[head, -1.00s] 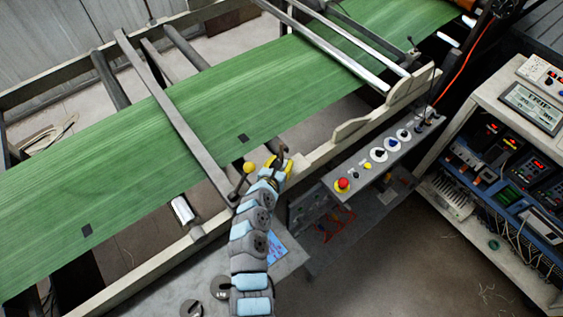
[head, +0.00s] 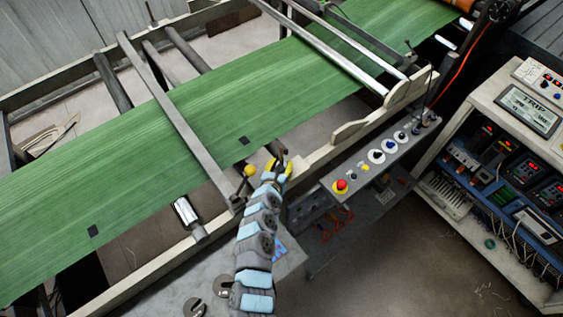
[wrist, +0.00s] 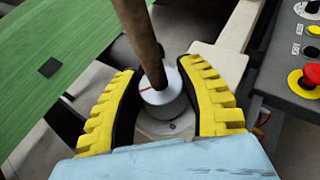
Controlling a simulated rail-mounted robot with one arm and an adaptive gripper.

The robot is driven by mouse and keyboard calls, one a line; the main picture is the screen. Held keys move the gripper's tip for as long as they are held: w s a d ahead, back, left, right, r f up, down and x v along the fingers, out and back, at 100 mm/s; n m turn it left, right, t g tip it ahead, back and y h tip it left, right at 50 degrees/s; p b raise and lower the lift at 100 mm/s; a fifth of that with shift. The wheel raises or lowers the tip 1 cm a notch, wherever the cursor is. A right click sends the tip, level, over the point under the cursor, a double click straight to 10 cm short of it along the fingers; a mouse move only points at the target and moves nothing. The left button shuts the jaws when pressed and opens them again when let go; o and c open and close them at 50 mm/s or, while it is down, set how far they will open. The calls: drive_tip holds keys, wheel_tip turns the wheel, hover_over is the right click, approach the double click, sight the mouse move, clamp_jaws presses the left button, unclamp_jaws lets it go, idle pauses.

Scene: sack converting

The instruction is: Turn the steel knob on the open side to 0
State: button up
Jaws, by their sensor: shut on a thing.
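The steel knob (wrist: 168,105) shows in the wrist view as a pale metal cylinder with a short red line on its top face, pointing left. It stands on a pale round base; any scale marks or a 0 are not readable. My gripper (wrist: 163,78) has its yellow, black-lined fingers on either side of the knob and is shut on it. A brown rod (wrist: 138,35) crosses in front of the knob and hides part of its top. In the head view my gripper (head: 279,162) is at the near frame rail beside the green web, and the knob is hidden there.
A lever with a yellow ball (head: 249,171) stands just left of my gripper. The green web (head: 200,120) runs behind it. A control panel (head: 380,155) with a red stop button (head: 341,186) lies to the right. An electrical cabinet (head: 500,180) stands farther right.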

drive_tip(key=shift+d+n+y+p, duration=0.1)
drive_tip(key=shift+n+y+p, duration=0.65)
drive_tip(key=shift+p, duration=1.2)
drive_tip(key=shift+r+n+y+p, duration=0.15)
drive_tip(key=shift+n+y+p, duration=0.4)
drive_tip(key=shift+y+p, duration=0.45)
